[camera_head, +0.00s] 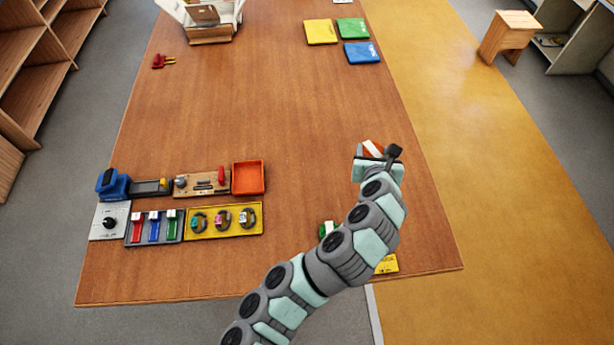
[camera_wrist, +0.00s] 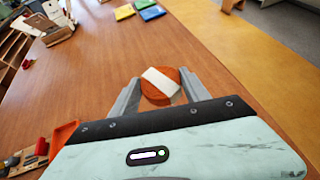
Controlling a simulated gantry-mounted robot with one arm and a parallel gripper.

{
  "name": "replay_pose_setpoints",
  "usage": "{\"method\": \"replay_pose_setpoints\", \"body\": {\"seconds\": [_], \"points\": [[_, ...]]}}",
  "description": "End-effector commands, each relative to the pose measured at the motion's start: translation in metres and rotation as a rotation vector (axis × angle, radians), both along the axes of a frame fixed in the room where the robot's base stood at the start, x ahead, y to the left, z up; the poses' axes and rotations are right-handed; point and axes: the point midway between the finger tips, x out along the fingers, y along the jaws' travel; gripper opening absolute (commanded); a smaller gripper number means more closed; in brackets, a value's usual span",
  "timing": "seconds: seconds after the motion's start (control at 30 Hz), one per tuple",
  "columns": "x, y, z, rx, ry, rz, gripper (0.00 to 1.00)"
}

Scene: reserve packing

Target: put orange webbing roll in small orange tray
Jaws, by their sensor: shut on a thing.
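The orange webbing roll (camera_wrist: 160,97) with a white band sits between the two fingers of my gripper (camera_wrist: 159,98) in the wrist view. In the head view the roll (camera_head: 372,149) shows partly behind my gripper (camera_head: 366,157), at the right side of the table. My gripper is shut on the roll. I cannot tell whether the roll is clear of the table. The small orange tray (camera_head: 248,164) is empty and lies to the left of my gripper, at the end of a row of items. Its corner also shows at the lower left of the wrist view (camera_wrist: 62,133).
Beside the orange tray are a wooden tool board (camera_head: 202,191) and a yellow tray (camera_head: 190,234) with several banded rings. A green item (camera_head: 326,229) and a yellow item (camera_head: 388,264) are partly hidden by my arm. An open box (camera_head: 209,36) stands at the back. The table's middle is clear.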

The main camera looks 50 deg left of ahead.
Motion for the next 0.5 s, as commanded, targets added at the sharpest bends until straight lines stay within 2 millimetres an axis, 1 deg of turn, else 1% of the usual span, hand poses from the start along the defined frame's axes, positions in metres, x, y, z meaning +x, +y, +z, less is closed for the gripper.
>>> {"method": "replay_pose_setpoints", "body": {"seconds": [0.03, 0.07, 0.1, 0.17, 0.2, 0.27, 0.3, 0.37, 0.4, 0.5], "points": [[-0.007, 0.033, -0.004, 0.0, -0.005, 0.092, 0.14], [-0.012, 0.051, -0.002, 0.001, -0.008, 0.146, 0.14], [-0.022, 0.076, -0.001, 0.001, -0.005, 0.225, 0.14], [-0.04, 0.113, 0.001, 0.002, -0.006, 0.343, 0.14], [-0.053, 0.135, 0.003, 0.001, -0.005, 0.424, 0.14], [-0.076, 0.166, 0.005, 0.001, -0.006, 0.543, 0.14], [-0.092, 0.185, 0.005, -0.001, -0.003, 0.627, 0.14], [-0.117, 0.21, 0.008, 0.0, -0.005, 0.739, 0.14], [-0.134, 0.223, 0.008, -0.001, -0.002, 0.812, 0.14], [-0.171, 0.248, 0.011, -0.001, -0.002, 0.964, 0.14]]}}
